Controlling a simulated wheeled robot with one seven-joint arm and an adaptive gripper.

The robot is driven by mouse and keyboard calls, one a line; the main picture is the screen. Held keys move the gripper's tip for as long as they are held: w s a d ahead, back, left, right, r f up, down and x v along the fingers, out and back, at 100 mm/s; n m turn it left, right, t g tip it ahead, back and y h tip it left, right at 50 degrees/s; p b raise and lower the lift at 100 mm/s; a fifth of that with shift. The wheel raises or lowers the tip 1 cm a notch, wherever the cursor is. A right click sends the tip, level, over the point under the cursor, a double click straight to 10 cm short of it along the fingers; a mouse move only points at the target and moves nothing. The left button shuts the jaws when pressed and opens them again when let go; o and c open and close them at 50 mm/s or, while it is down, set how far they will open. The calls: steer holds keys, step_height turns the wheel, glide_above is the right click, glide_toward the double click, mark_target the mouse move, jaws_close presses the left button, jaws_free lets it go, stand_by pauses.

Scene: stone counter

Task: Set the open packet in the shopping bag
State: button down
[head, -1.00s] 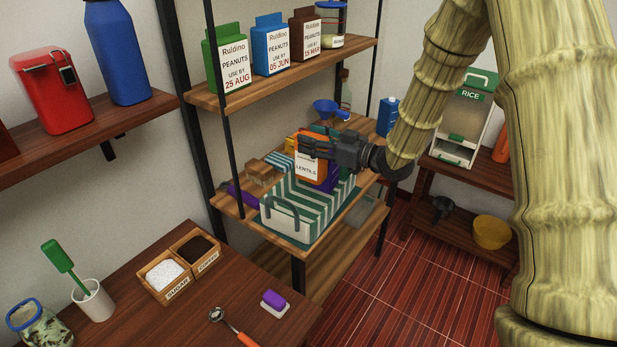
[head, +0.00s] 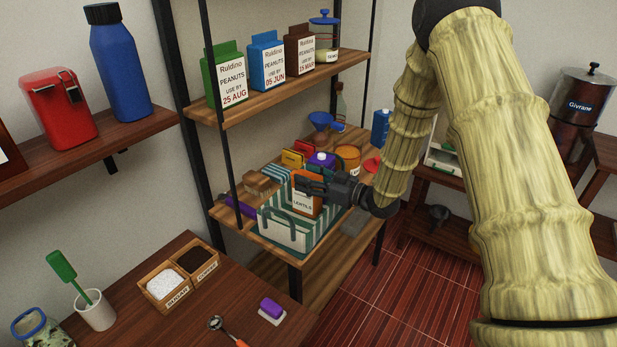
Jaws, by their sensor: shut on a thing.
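The orange packet (head: 306,205) has a white label reading LENTILS and stands roughly upright. My gripper (head: 312,186) is shut on its upper part, coming from the right, and its fingers cover some of the packet. The shopping bag (head: 285,233) is green and white striped with a dark handle at the front, and stands on the lower wooden shelf. The packet is over the bag's opening, with its lower end close to or inside the rim; I cannot tell how deep. Whether its top is open is not clear.
Behind the bag are a purple-capped container (head: 322,160), an orange jar (head: 348,157) and a blue funnel (head: 322,121). A wooden block (head: 262,184) lies left. The upper shelf holds several peanut cartons (head: 266,68) above. A shelf post (head: 220,120) stands at the left.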

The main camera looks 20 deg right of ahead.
steer(key=shift+a+f, duration=0.1)
steer(key=c, duration=1)
jaws_free()
steer(key=shift+o, duration=0.2)
steer(key=shift+s, duration=0.1)
steer(key=shift+r, duration=0.2)
steer(key=b+v, duration=0.2)
steer(key=v, duration=1)
steer(key=shift+b, duration=0.4)
